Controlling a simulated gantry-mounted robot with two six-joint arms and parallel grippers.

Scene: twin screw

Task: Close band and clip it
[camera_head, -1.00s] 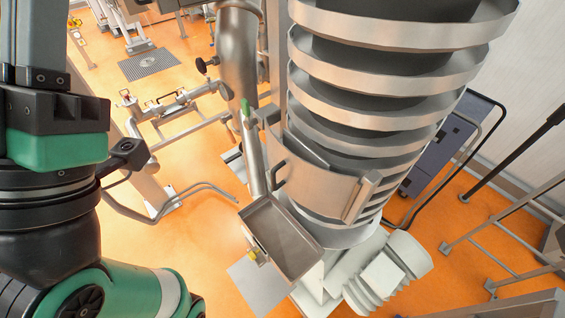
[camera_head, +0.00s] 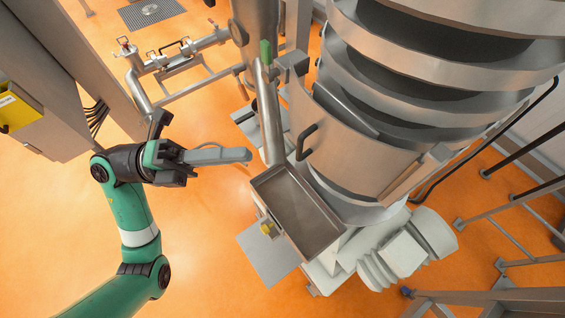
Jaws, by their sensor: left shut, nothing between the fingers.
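The metal band (camera_head: 350,150) wraps the lower part of the tall ringed column. A dark curved handle (camera_head: 304,142) sits near its left edge, and a vertical metal strip (camera_head: 402,181) stands on its right part. I cannot tell which part is the clip. My left gripper (camera_head: 248,155) is shut and empty. Its grey fingers point right, left of the band and its handle, apart from them. My right gripper is not in view.
A metal tray (camera_head: 297,210) juts out below the band. A slanted pipe with a green handle (camera_head: 265,52) stands between my left gripper and the column. Railings (camera_head: 500,230) are at the right. Orange floor (camera_head: 205,240) is open below my left gripper.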

